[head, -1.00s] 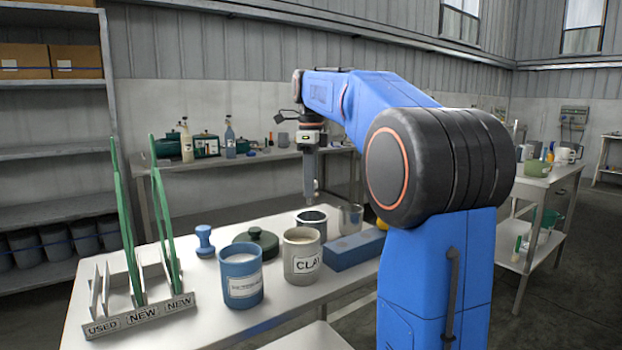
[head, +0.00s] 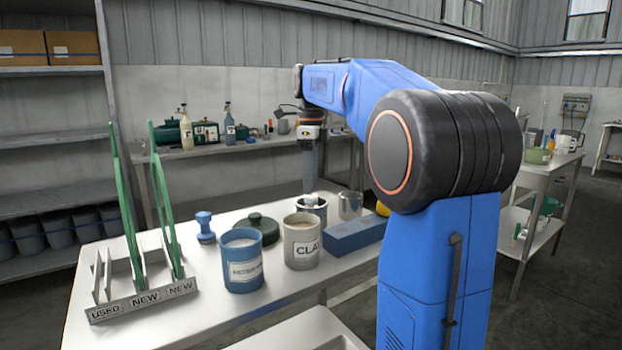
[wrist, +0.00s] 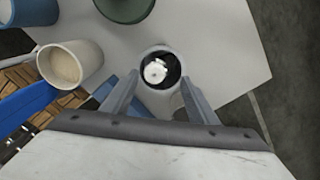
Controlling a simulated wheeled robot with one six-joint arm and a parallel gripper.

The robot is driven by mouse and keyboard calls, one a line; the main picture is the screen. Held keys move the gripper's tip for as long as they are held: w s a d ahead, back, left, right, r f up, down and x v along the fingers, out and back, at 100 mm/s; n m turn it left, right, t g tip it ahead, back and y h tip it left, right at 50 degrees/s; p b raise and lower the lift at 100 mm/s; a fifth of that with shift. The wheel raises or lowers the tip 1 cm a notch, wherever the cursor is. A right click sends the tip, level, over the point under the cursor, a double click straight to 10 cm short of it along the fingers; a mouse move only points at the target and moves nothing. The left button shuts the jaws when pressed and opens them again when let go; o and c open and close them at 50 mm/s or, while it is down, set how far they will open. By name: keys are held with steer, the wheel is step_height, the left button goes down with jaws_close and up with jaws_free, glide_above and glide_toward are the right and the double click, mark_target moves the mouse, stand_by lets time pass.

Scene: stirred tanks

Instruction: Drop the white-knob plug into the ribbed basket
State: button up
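The white-knob plug (wrist: 155,70) sits inside the dark mouth of a round grey container (wrist: 160,103) in the wrist view. In the head view its pale top (head: 310,200) shows at the mouth of this container (head: 318,214), just under my gripper (head: 309,188). The container stands where I would look for the ribbed basket, but its ribs are too small to make out. In the wrist view my gripper (wrist: 160,80) is open, with its fingers spread apart above the container and clear of the plug. How deep the plug sits is hard to tell.
A CLAY mug (head: 301,248), a blue mug (head: 242,270), a dark green lid (head: 262,226) and a blue block (head: 354,236) crowd the nearby table. A grey cup (head: 350,204) stands right of the container. A labelled rack (head: 142,302) holds tall green strips at left.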

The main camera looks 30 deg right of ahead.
step_height(320, 180, up, 12)
stand_by(0.8)
stand_by(0.8)
